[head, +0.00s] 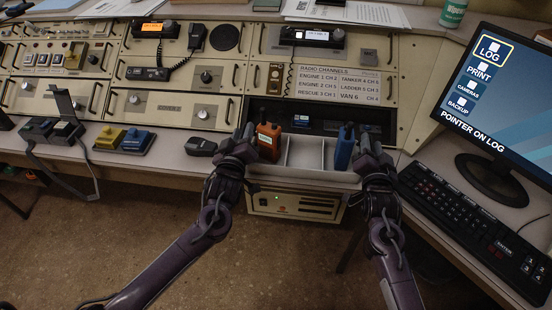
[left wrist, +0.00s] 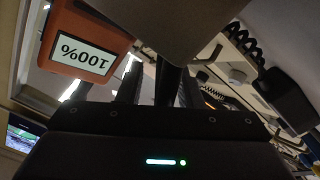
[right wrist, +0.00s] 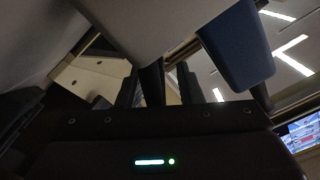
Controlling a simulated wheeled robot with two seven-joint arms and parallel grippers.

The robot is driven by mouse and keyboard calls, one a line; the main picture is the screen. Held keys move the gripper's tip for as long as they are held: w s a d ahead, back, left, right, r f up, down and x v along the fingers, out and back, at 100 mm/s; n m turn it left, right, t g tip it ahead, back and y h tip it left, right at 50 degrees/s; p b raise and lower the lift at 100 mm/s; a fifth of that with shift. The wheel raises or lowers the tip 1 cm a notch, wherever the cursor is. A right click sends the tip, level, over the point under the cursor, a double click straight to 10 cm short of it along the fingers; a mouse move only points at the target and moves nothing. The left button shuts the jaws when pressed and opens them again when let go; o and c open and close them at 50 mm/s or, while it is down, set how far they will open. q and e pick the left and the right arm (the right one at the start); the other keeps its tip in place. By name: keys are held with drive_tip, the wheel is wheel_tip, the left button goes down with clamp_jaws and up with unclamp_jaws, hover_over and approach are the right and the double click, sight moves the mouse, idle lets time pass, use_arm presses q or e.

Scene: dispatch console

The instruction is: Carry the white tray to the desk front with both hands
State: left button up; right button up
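The white tray (head: 304,178) is at the front edge of the desk in the head view, below the radio channels label. It has compartments; an orange radio (head: 269,140) stands in its left end and a blue radio (head: 344,148) in its right end. The middle looks empty. My left gripper (head: 246,142) is at the tray's left end and my right gripper (head: 368,148) at its right end. Both appear closed on the end walls. The tray fills the top of the left wrist view (left wrist: 165,22) and the right wrist view (right wrist: 145,20). Its underside is hidden.
A dark recess (head: 310,118) lies behind the tray. A black handset (head: 201,147) and a blue-and-yellow pedal-like pair (head: 138,141) sit on the desk to the left. A keyboard (head: 470,225) and monitor (head: 500,100) stand right. A beige unit (head: 296,205) is below.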

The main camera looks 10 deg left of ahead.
use_arm(q)
drive_tip(key=shift+s, duration=0.1)
use_arm(e)
drive_tip(key=shift+s, duration=0.2)
use_arm(q)
drive_tip(key=s, duration=1.1)
drive_tip(key=shift+s, duration=0.4)
use_arm(e)
drive_tip(key=s, duration=1.1)
drive_tip(key=shift+s, duration=0.35)
